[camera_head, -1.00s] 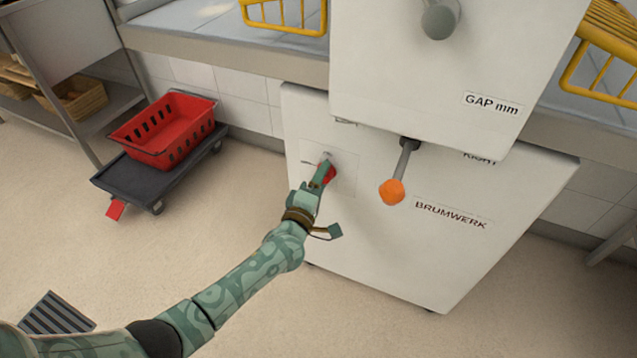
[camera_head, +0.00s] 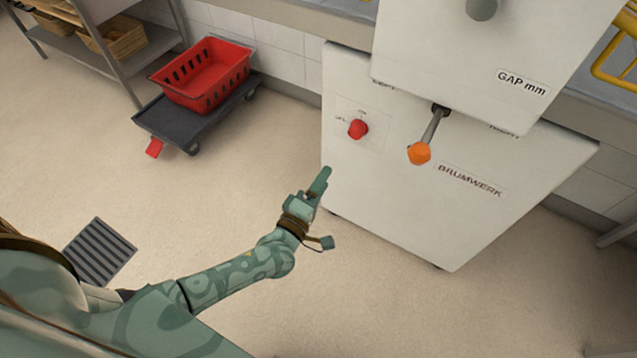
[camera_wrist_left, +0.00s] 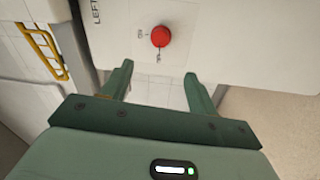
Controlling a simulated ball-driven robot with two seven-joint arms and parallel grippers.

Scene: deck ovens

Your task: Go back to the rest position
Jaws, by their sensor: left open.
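My left gripper (camera_head: 322,184) is open and empty, in front of the white machine (camera_head: 400,220) and below and left of its red knob (camera_head: 358,129). In the left wrist view the two fingers (camera_wrist_left: 158,86) stand apart with nothing between them. The red knob (camera_wrist_left: 161,36) shows beyond the fingertips there, clear of both. My right gripper is not in view.
An orange-tipped lever (camera_head: 420,153) juts from the machine right of the knob. A red crate (camera_head: 203,92) sits on a dark dolly (camera_head: 178,125) at the left. A floor grate (camera_head: 100,251) lies lower left. The floor between is clear.

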